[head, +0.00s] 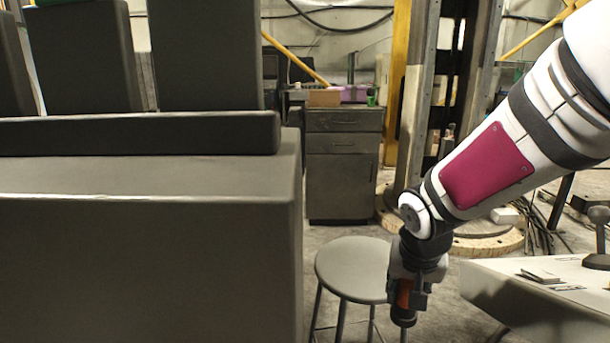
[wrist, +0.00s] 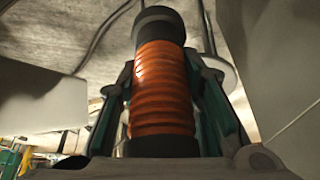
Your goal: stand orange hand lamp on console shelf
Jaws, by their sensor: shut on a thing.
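The orange hand lamp (wrist: 161,90) has a ribbed orange body with black ends. In the wrist view it sits between the two fingers of my gripper (wrist: 165,105), which is shut on it. In the head view my gripper (head: 408,290) hangs at lower right of centre, and the lamp shows there as a small orange patch (head: 404,293) with a dark lower end, partly hidden by the fingers. A large grey-green box-like unit (head: 150,260) fills the left, with a raised ledge (head: 140,134) and upright blocks on it. I cannot tell for sure which part is the console shelf.
A round grey stool (head: 350,268) stands just behind and left of my gripper. A pale table (head: 510,290) with small flat items is at lower right. A drawer cabinet (head: 343,170) stands at the back. Open floor lies between the unit and the cabinet.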

